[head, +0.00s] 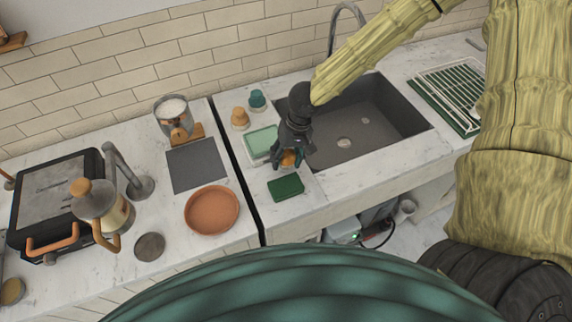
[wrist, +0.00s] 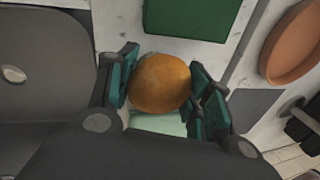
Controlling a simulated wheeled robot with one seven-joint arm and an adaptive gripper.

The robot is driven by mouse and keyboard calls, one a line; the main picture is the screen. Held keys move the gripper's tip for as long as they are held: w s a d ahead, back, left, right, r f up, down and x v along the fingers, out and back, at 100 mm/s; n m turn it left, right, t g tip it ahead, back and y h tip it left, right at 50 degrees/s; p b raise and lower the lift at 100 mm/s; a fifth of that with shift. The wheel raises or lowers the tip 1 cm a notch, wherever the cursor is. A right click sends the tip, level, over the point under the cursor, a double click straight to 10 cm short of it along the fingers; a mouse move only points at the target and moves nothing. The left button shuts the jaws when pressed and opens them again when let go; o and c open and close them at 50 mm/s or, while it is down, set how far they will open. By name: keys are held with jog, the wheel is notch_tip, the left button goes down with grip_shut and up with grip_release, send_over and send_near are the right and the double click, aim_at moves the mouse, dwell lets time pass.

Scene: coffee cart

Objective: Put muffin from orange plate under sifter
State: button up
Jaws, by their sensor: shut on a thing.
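The muffin (head: 289,160), rounded and orange-brown, is held between my gripper's fingers. In the wrist view the muffin (wrist: 160,83) sits between the teal finger pads. My gripper (head: 290,158) is shut on it over the counter, at the sink's left front corner. The orange plate (head: 212,222) is empty, on the counter to the left. It also shows at the upper right of the wrist view (wrist: 290,45). What looks like the sifter (head: 172,110), a round metal-sided vessel with white powder, stands at the back left by a wooden piece. The muffin's underside is hidden.
A dark slate square (head: 195,165) lies before the sifter. A pale green tray (head: 262,141) and a dark green block (head: 286,187) lie near my gripper. Two small bottles stand behind the tray. The sink (head: 370,120) is right; a French press (head: 101,207) stands far left.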

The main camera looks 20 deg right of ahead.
jog(key=shift+d+b+x, duration=0.25)
jog(key=shift+b+x, duration=0.95)
jog(key=shift+b, duration=0.3)
jog(key=shift+f, duration=0.1)
jog(key=o, duration=1)
jog(key=shift+w, duration=0.1)
jog(key=shift+o, duration=0.2)
